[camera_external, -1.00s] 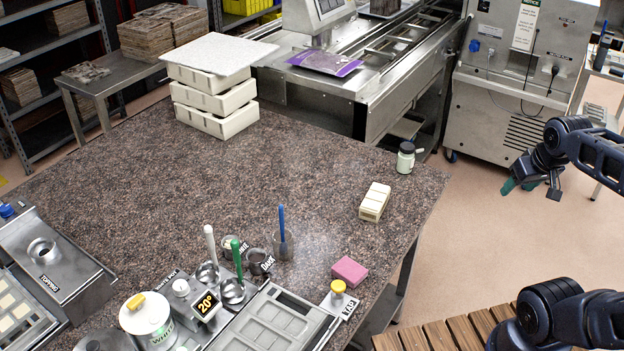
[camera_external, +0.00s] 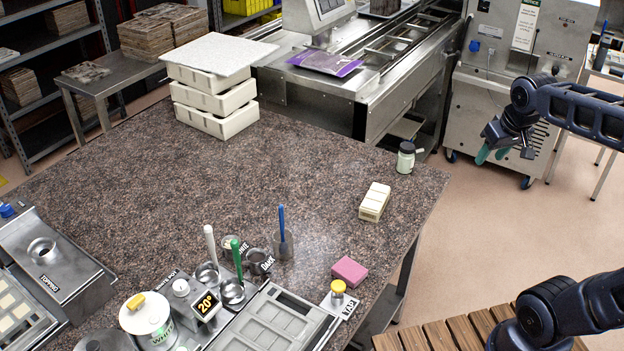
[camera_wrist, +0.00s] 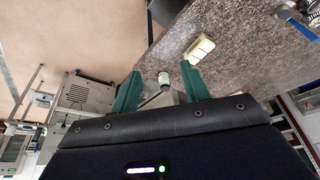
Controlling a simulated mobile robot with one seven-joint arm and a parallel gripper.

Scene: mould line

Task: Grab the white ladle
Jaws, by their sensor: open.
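The white ladle (camera_external: 210,244) stands with its pale handle upright in a small metal cup at the front of the granite table. My gripper (camera_external: 491,156) is open and empty, off the table's right side, far from the ladle. In the wrist view its two green fingers (camera_wrist: 158,92) are spread apart, with the table beyond them. I cannot make out the white ladle in the wrist view.
A jar (camera_external: 405,158) and a cream block (camera_external: 374,202) stand near the table's right edge. A pink sponge (camera_external: 349,271) lies in front, beside a mould tray (camera_external: 270,325). White boxes (camera_external: 215,105) are stacked at the back. The table's middle is clear.

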